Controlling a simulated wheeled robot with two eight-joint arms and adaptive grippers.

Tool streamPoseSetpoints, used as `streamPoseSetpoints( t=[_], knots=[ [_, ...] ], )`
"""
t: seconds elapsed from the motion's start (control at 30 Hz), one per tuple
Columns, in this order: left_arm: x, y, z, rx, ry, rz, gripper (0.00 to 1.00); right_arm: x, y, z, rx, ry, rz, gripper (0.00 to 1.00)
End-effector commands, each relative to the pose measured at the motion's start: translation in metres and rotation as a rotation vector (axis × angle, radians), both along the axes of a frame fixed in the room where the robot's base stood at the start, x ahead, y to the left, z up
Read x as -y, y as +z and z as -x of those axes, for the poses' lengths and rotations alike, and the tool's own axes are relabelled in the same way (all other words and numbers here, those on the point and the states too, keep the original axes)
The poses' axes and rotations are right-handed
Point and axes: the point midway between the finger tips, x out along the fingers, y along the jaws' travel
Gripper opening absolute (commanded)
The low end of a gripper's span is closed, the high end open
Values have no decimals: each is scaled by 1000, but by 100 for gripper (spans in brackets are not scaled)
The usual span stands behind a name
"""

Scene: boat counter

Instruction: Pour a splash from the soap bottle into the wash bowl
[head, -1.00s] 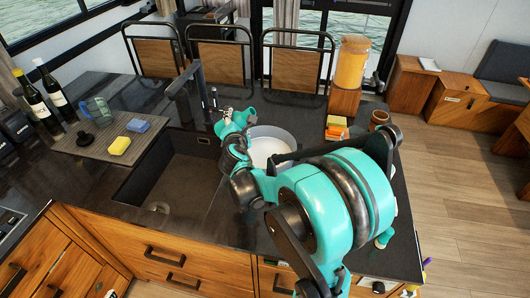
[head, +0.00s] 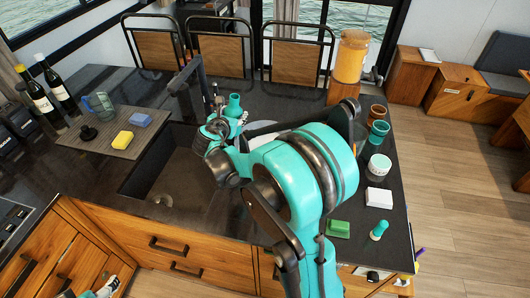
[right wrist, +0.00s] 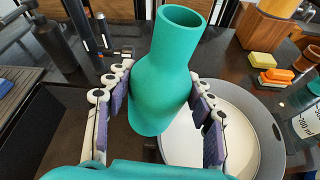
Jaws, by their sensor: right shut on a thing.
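The soap bottle (right wrist: 160,85) is teal with an open mouth. In the right wrist view it stands roughly upright between the fingers of my right gripper (right wrist: 160,108), which is shut on it. In the head view the bottle (head: 234,104) shows by the tap, above the counter. The wash bowl (right wrist: 246,130) is grey outside and pale inside, just right of and below the bottle. In the head view my arm hides most of the bowl (head: 262,127). My left gripper (head: 108,288) shows only partly at the bottom left edge; its opening is unclear.
The sink (head: 165,185) and tap (head: 185,75) lie left of the bowl. A yellow sponge (head: 123,139), a blue sponge (head: 140,120) and a glass mug sit on a board. Cups, a white box (head: 378,198) and a green block (head: 338,229) line the right side.

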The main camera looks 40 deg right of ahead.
Motion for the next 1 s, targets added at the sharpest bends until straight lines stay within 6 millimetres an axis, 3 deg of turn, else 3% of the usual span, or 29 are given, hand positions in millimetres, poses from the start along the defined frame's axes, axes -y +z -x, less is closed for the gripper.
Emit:
streamPoseSetpoints(
  t=[0.27, 0.73, 0.87, 1.0],
  knots=[
    [0, 5, 0, 0, 0, 0, 78, 0, 7, 0, 2, 0, 0, 16],
    [0, 46, 0, 0, 0, 0, 78, 0, 61, 0, 1, 1, -1, 16],
    [0, 43, 0, 0, 0, 0, 78, -3, 58, 0, 2, 8, -1, 16],
    [0, 32, 0, 0, 0, 0, 78, -25, 40, 4, 0, 58, -2, 16]
  ],
)
